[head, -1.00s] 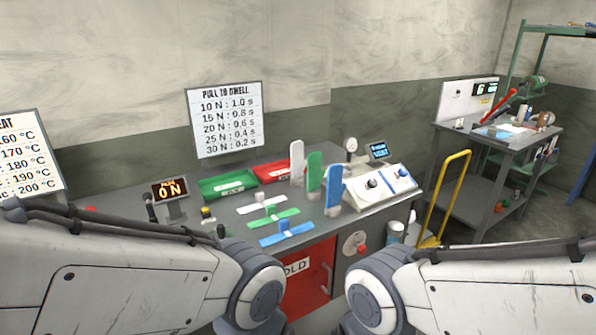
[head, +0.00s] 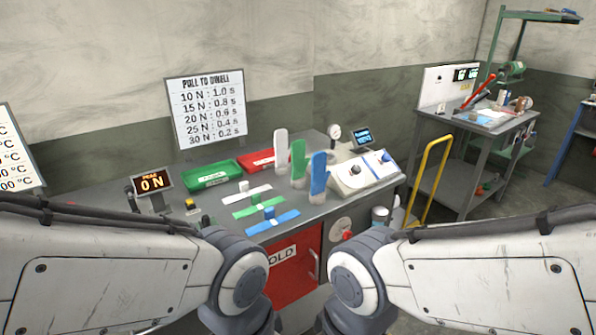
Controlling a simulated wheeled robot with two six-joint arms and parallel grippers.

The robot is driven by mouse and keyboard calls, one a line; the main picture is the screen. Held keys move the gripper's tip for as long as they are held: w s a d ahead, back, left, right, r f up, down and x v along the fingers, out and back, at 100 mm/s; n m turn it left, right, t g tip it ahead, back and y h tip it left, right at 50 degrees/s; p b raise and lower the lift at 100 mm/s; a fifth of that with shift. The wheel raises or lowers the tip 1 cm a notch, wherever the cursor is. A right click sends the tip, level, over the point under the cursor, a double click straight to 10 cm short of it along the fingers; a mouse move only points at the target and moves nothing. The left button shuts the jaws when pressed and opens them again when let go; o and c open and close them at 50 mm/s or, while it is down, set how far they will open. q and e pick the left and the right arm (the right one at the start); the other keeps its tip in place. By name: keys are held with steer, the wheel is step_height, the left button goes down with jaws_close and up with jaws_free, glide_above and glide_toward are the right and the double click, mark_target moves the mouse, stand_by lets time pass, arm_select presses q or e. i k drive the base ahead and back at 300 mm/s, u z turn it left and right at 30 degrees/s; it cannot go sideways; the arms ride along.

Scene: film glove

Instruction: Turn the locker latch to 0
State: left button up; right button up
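A red locker door (head: 292,272) is set in the front of the workbench, with a white label reading "OLD", its left part hidden by my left arm. A grey handle shows near the door's right edge. Right of the door, on the grey bench front, is a round pale plate with a red knob, likely the latch (head: 347,236). Its markings are too small to read, so its setting cannot be told. My two arms come in from the lower left and lower right, their joints in front of the bench. Both grippers are out of view below the frame.
The workbench (head: 324,209) carries a "0 N" display (head: 152,182), a green tray (head: 212,177), a red tray (head: 262,160), upright white, green and blue hand forms and a control box (head: 362,172).

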mark_target(348, 235)
steer(key=z, duration=0.3)
steer(key=k, duration=0.6)
steer(key=z, duration=0.6)
steer(key=i, duration=1.3)
steer(key=u, duration=0.3)
